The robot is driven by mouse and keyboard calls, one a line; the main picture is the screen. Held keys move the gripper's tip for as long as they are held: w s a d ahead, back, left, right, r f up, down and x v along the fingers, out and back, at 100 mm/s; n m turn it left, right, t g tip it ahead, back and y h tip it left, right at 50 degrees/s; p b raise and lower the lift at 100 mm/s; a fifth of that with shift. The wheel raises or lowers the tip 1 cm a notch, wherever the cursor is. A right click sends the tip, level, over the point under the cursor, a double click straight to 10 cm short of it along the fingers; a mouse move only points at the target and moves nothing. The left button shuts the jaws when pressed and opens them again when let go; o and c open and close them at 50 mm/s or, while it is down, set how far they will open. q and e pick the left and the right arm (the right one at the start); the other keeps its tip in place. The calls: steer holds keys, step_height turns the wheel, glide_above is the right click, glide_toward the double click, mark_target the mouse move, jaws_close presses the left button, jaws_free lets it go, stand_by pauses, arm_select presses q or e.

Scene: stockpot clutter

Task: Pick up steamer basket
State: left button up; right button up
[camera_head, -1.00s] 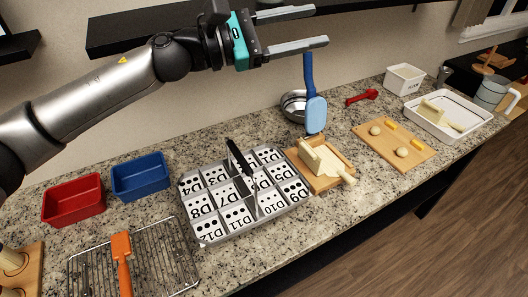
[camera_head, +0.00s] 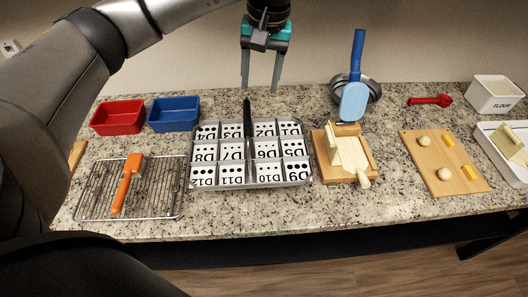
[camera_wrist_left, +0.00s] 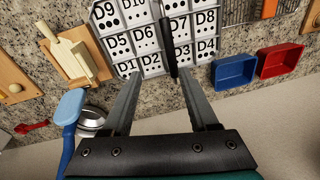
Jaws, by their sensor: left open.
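A round metal vessel (camera_head: 371,86) stands at the back of the counter, partly hidden by a blue spatula-like tool (camera_head: 354,99). It also shows in the left wrist view (camera_wrist_left: 92,117). I cannot tell whether this is the steamer basket; nothing else looks clearly like one. My left gripper (camera_head: 259,88) is open and empty, fingers pointing down, above the back of the counter and left of the metal vessel. In the left wrist view its fingers (camera_wrist_left: 158,78) are spread apart with nothing between them. My right gripper is not in view.
A compartment tray (camera_head: 203,152) with labelled cells and a black-handled tool (camera_head: 247,119) lies front centre. Red (camera_head: 118,130) and blue (camera_head: 174,127) bins and a wire rack (camera_head: 90,190) are left. Wooden boards (camera_head: 371,150) (camera_head: 460,184) and a flour box (camera_head: 494,104) are right.

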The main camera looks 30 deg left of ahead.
arm_select(q)
steer(key=a+f, duration=0.1)
steer(key=f, duration=0.3)
steer(key=a+f, duration=0.1)
steer(key=f, duration=0.4)
steer(key=a+f, duration=0.1)
steer(key=f, duration=0.4)
steer(key=shift+s+a+f+p, duration=0.1)
steer(key=shift+s+a+p, duration=0.2)
steer(key=shift+a+p, duration=0.1)
steer(key=shift+w+f, duration=0.1)
steer(key=shift+f, duration=0.25)
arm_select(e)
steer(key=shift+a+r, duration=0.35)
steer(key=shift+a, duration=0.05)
arm_select(q)
steer(key=shift+f+b, duration=0.2)
steer(key=shift+b, duration=0.15)
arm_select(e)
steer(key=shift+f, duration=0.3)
arm_select(q)
jaws_close()
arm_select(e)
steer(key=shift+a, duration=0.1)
